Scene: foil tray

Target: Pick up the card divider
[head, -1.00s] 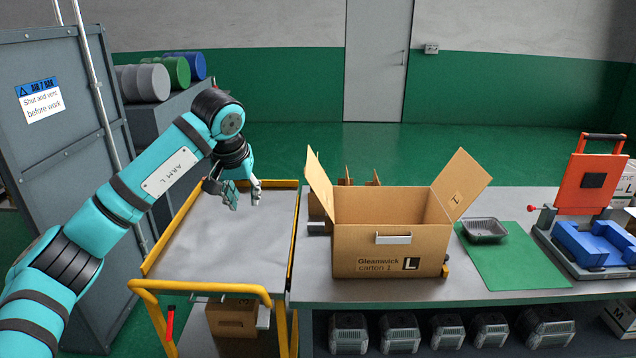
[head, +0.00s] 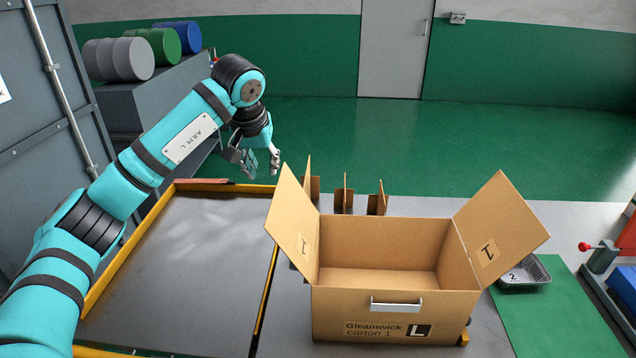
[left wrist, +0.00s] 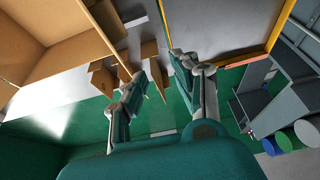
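Several brown cardboard dividers stand upright on the table behind the open carton. One is at the middle (head: 344,196), one at the right (head: 377,202) and one at the left (head: 312,188), and the carton hides their lower parts. They also show in the left wrist view (left wrist: 102,80), beyond the fingers. I cannot tell which one is the task's card divider. My left gripper (head: 263,163) is open and empty, in the air left of the dividers and above the trolley's far end. Its two parted fingers show in the left wrist view (left wrist: 158,72). My right gripper is out of view.
The open carton (head: 395,312), marked L, stands on the grey table with its side flaps spread. A yellow-railed trolley (head: 185,255) is left of it. A foil tray (head: 526,274) lies on a green mat (head: 540,318) at the right.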

